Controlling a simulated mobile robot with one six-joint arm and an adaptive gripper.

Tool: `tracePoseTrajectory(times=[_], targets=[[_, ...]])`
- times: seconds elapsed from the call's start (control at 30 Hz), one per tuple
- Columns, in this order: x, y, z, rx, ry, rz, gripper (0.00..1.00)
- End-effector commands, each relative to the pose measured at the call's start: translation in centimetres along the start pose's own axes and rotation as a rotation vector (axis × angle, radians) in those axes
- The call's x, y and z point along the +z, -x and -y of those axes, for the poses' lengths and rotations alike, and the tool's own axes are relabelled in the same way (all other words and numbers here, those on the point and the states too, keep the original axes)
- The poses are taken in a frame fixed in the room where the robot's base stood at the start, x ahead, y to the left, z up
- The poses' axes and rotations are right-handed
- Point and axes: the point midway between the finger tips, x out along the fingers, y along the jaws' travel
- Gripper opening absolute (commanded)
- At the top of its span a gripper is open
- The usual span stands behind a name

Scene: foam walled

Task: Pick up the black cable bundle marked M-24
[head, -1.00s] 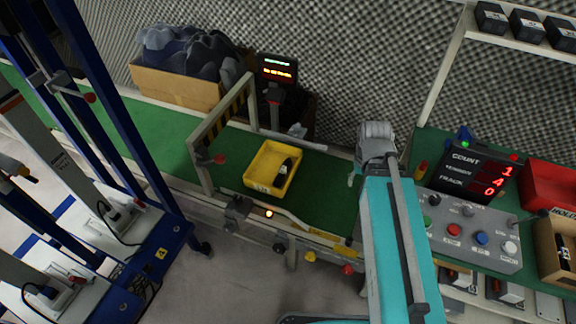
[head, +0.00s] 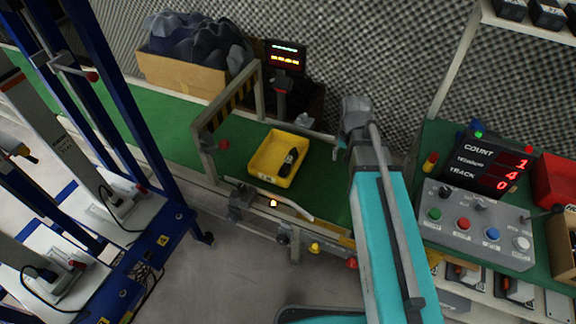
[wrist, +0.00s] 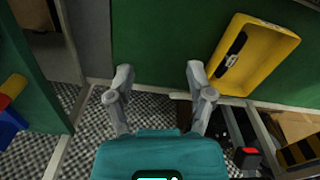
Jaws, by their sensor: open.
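A black cable bundle (head: 289,162) lies in a yellow tray (head: 260,160) on the green belt, toward the tray's right side. A pale mark shows on it, too small to read. The wrist view shows the bundle (wrist: 236,43) in the tray (wrist: 262,72) at upper right. My gripper (wrist: 157,80) is open and empty, its two fingers apart over the green surface, to the left of the tray in that view. In the head view my gripper (head: 341,143) is at the end of the teal arm, right of the tray and partly hidden by my wrist.
A striped gate frame (head: 228,108) stands left of the tray. A display post (head: 283,75) and a cardboard box of dark cloth (head: 180,75) stand behind. A button panel (head: 475,225) and count display (head: 490,168) are at right. Green belt is clear beside the tray.

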Motion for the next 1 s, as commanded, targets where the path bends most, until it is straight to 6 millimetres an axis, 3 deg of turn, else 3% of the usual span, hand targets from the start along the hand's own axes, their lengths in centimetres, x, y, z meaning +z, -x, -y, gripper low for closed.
tracePoseTrajectory(times=[0.03, 0.2, 0.5, 0.7, 1.0], targets=[[-2.5, -1.7, 1.6, 0.0, -0.014, 0.0, 0.69], [-7.8, -4.7, 6.7, 0.0, -0.086, 0.0, 0.69], [-15.0, -9.0, 16.0, 0.0, -0.206, 0.0, 0.69], [-17.0, -10.2, 19.6, 0.0, -0.251, 0.0, 0.69], [-17.2, -10.3, 20.3, 0.0, -0.264, 0.0, 0.69]])
